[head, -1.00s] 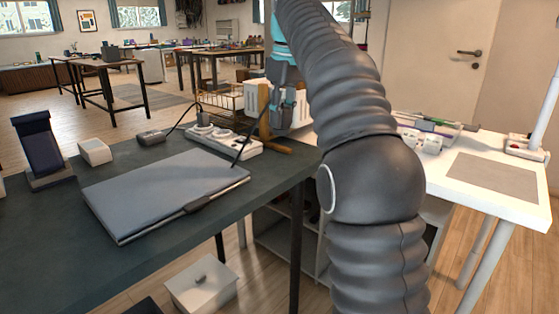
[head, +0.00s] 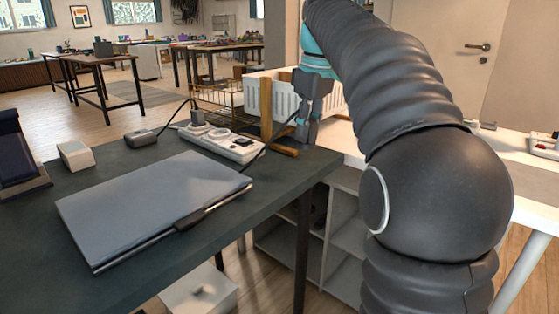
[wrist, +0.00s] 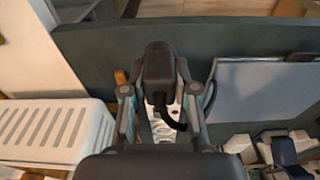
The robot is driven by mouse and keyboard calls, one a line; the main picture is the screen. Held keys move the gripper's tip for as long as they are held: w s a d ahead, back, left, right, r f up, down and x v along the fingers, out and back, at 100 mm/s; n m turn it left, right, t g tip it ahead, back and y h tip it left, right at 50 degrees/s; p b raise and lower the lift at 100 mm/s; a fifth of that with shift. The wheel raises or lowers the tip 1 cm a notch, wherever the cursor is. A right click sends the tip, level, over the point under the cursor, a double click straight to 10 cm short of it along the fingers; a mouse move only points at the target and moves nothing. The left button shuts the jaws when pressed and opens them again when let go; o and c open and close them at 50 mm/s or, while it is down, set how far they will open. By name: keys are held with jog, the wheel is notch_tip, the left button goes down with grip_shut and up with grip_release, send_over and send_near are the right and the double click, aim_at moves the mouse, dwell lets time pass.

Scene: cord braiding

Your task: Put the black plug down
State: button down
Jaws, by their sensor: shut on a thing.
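My gripper (head: 306,130) hangs over the right end of the dark table (head: 130,185) in the head view. In the wrist view my gripper (wrist: 160,88) is shut on the black plug (wrist: 159,64), which sits between the two fingers. A black cord curves down from the plug there. In the head view the plug is not clearly visible, but a dark cord (head: 280,134) runs from my gripper towards the white power strip (head: 225,142). The strip also shows partly beneath the gripper in the wrist view (wrist: 172,115).
A closed grey laptop (head: 150,205) lies on the table, with a black clip-like piece at its front edge. A grey plug (head: 197,114) stands on the strip. A wooden stand (head: 266,108), a white slatted basket (head: 285,92) and a wire basket (head: 215,100) are close by.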

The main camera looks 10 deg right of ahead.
jog(key=w+a+f, duration=0.4)
jog(key=w, duration=0.1)
jog(key=shift+w+a+f, duration=0.15)
jog(key=shift+w+a, duration=0.05)
jog(key=shift+a, duration=0.2)
jog(key=shift+f+b, duration=0.7)
jog(key=shift+f, duration=1.3)
jog(key=shift+f, duration=0.15)
jog(key=c, duration=0.9)
grip_release()
notch_tip(320, 180, up, 12)
jog(key=s+p, duration=0.1)
jog(key=p, duration=0.2)
jog(key=shift+d+p, duration=0.3)
jog(key=shift+d, duration=0.15)
